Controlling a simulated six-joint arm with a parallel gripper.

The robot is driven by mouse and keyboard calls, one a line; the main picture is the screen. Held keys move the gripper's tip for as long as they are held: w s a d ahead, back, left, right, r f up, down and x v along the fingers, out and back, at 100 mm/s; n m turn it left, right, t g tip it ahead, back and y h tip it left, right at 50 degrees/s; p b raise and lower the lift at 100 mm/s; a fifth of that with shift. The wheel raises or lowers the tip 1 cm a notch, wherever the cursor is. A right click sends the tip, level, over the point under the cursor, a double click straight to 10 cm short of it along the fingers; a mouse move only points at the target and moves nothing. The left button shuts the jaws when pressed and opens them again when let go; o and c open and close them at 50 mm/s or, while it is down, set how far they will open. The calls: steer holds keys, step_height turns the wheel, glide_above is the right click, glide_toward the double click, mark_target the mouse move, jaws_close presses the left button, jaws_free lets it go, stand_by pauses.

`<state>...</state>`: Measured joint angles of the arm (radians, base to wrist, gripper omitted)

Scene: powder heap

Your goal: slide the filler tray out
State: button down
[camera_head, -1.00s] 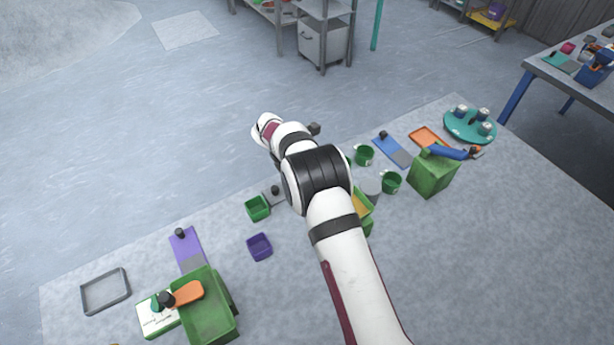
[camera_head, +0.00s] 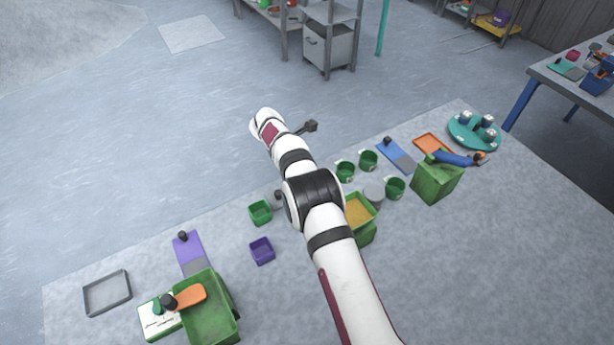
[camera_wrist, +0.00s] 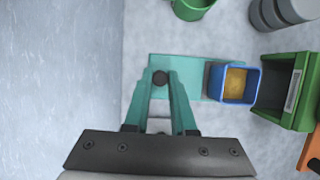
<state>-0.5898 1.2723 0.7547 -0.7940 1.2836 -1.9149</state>
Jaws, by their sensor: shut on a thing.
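A flat teal tray (camera_wrist: 188,66) with a dark round knob (camera_wrist: 160,77) at its left end lies on the bench in the wrist view. A blue square cup (camera_wrist: 234,84) holding tan powder stands at its right part. My gripper (camera_wrist: 160,84) has its teal fingers closed around the knob. The cup is just left of the open front of a green box (camera_wrist: 290,92). In the head view my arm hides the tray and the fingertips. A green box with tan powder in its top (camera_head: 359,211) shows right of my arm there.
In the wrist view a green cup (camera_wrist: 193,7) and a grey jar (camera_wrist: 284,12) stand above the tray, and an orange piece (camera_wrist: 312,151) is at lower right. In the head view green mugs (camera_head: 368,160) stand right of my arm. A purple cup (camera_head: 262,250) stands left.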

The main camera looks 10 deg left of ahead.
steer(key=shift+w+a+r, duration=0.1)
steer(key=shift+w+a, duration=0.1)
steer(key=c, duration=0.7)
jaws_free()
steer(key=shift+c, duration=0.2)
steer(key=shift+s, duration=0.1)
steer(key=v, duration=1.5)
steer(key=shift+s+r, duration=0.25)
steer(key=shift+r, duration=0.05)
